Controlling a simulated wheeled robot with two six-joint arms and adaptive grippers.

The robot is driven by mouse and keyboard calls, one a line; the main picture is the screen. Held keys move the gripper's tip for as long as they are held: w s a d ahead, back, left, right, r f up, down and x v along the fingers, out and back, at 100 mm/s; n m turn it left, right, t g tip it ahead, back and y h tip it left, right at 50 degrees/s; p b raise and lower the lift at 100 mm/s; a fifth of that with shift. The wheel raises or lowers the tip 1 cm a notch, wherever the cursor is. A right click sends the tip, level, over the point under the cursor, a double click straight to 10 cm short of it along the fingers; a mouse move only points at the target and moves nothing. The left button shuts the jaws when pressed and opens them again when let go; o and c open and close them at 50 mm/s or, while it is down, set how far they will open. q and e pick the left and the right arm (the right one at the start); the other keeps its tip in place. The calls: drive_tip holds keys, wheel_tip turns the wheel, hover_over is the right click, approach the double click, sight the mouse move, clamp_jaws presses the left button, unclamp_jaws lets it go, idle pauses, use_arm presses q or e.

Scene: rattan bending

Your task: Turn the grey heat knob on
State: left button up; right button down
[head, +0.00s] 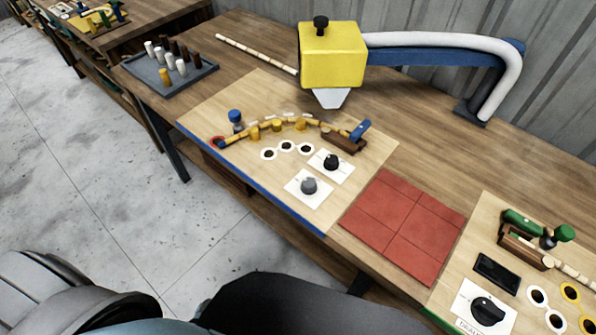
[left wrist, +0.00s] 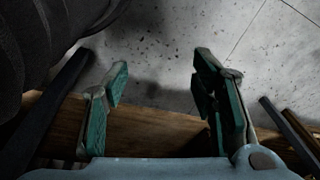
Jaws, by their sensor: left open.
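The grey heat knob (head: 309,186) sits on a white square plate on the light wooden board, near its front edge. A black knob (head: 331,161) on a similar white plate is just behind and to its right. My left gripper (left wrist: 155,90) shows in the left wrist view with its green-padded fingers apart and nothing between them. Below it are concrete floor and a wooden table edge. The knob does not show in that view. No gripper shows in the head view, only dark parts of my own body at the bottom.
A yellow box-shaped head (head: 331,56) with a white nozzle hangs over the board's back. A bent piece on yellow pegs (head: 270,128) lies left of the knobs. Red tiles (head: 405,225) lie right of the board. A grey tray (head: 170,75) holds several pegs.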

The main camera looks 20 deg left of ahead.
use_arm(q)
drive_tip(key=w+d+r, duration=0.1)
drive_tip(key=w+r, duration=0.4)
drive_tip(key=w, duration=0.2)
wheel_tip(320, 180, up, 38)
drive_tip(key=m+g, duration=0.1)
hover_over(309, 182)
drive_tip(key=shift+h, duration=0.4)
wheel_tip(309, 182, down, 14)
drive_tip(key=shift+f+b, duration=0.1)
drive_tip(key=shift+b, duration=1.15)
drive_tip(key=shift+c, duration=0.7)
drive_tip(key=c, duration=1)
use_arm(e)
drive_tip(key=shift+s+d+f, duration=0.1)
drive_tip(key=shift+s+f, duration=0.2)
drive_tip(key=shift+f, duration=0.25)
drive_tip(key=shift+s+f, duration=0.25)
drive_tip(key=shift+f, duration=0.25)
